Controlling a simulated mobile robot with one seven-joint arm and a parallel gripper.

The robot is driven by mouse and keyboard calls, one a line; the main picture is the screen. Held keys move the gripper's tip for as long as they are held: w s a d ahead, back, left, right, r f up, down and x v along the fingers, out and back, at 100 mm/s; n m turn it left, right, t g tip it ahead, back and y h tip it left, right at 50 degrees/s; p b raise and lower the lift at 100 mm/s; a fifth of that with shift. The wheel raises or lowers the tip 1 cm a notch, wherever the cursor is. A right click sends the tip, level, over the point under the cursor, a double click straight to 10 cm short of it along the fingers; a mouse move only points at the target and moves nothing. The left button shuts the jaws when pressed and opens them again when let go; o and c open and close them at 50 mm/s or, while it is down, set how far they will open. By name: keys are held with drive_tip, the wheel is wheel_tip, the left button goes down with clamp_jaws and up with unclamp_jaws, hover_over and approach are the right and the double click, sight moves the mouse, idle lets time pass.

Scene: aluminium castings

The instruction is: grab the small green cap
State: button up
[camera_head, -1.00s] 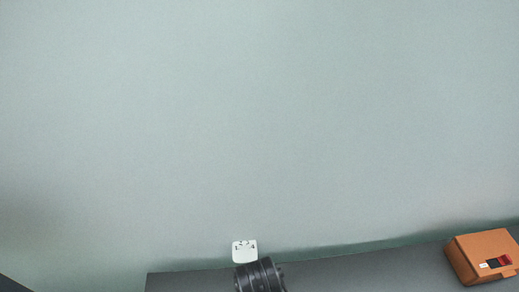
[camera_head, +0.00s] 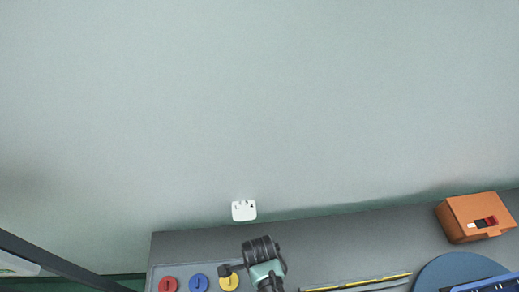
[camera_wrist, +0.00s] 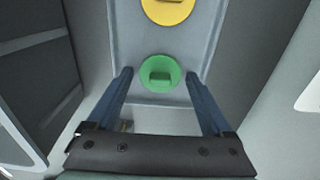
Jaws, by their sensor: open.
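The small green cap (camera_wrist: 159,74) is round with a raised grip bar across its middle. It sits in a pale grey tray (camera_wrist: 204,35) in the wrist view. My gripper (camera_wrist: 157,76) is open, with one blue finger to the left and one to the right of the cap. I see a gap between each fingertip and the cap; I cannot tell how far the fingertips are above the tray. In the head view the green cap does not show; my arm covers that part of the tray.
A yellow cap (camera_wrist: 168,9) is beyond the green one. Red (camera_head: 168,284) and blue (camera_head: 199,283) caps share its row. On the grey bench (camera_head: 330,240) are an orange box (camera_head: 462,226), a yellow-edged strip (camera_head: 385,281) and a blue disc (camera_head: 432,272). A white plate (camera_head: 244,211) is on the wall.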

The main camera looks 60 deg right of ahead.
drive_tip(key=shift+f, duration=0.25)
drive_tip(key=shift+c, duration=0.2)
drive_tip(key=c, duration=1.1)
drive_tip(key=shift+r, duration=0.1)
